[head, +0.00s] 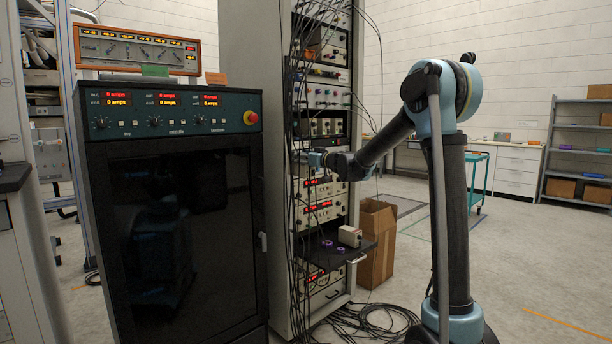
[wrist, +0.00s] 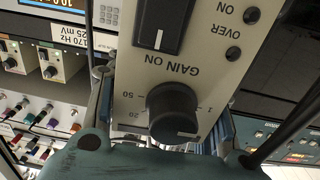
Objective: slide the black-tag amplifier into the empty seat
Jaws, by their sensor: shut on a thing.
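In the wrist view a beige amplifier module (wrist: 135,88) fills the middle, its lettering upside down, with a black gain knob and a black switch. My gripper (wrist: 165,135) is shut on it, one finger at each side. No black tag can be made out on the face that shows. In the head view my gripper (head: 318,160) is at the front of the tall rack (head: 250,60), below a row of dark-faced modules (head: 320,127). The held module is too small and covered to make out there. I cannot tell the empty seat in either view.
Black cables hang down the rack front close to my gripper. A pull-out shelf (head: 368,250) below holds a small beige box (head: 350,236) and purple rings (head: 328,243). A cardboard box (head: 375,215) stands beside the rack. A dark cabinet (head: 170,230) stands left.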

